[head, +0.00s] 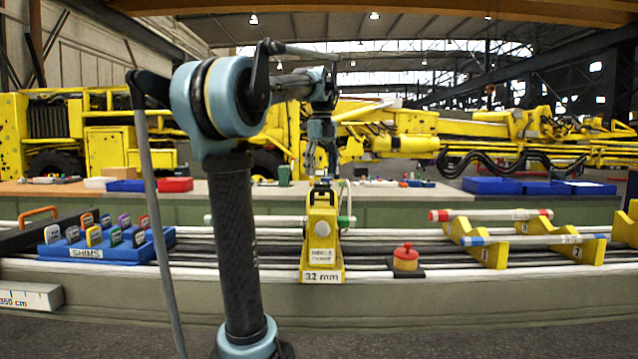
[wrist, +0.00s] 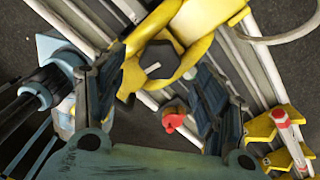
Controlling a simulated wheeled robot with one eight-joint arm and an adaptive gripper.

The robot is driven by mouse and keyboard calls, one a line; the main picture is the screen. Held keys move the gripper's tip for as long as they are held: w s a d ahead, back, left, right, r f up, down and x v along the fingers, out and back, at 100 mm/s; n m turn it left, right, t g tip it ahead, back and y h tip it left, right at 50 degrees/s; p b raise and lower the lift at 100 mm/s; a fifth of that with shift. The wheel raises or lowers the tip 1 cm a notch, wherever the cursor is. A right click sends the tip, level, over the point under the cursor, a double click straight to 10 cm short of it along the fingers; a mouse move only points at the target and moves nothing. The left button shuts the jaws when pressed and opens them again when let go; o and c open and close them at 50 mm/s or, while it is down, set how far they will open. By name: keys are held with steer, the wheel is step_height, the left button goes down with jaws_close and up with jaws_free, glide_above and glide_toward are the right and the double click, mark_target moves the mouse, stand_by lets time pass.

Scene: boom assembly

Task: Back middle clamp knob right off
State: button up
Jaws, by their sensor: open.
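The yellow middle clamp, marked 32 mm (head: 322,262), stands upright on the rail bench in the head view. A white bar with a green band passes at its upper part. In the wrist view the clamp's yellow body (wrist: 205,15) shows at the top, with a dark many-sided shape (wrist: 166,58) inside a yellow ring; I cannot tell whether this is the knob or an opening. My gripper (head: 322,178) is right above the clamp. It is open, and in the wrist view its dark fingers (wrist: 160,72) stand either side of the yellow ring. Contact cannot be told.
Yellow V-stands (head: 488,252) holding banded bars are farther right. A blue shim tray (head: 115,245) is left. Red and blue bins line the bench behind.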

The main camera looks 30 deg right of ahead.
steer(key=shift+f, duration=2)
steer(key=c, duration=1.1)
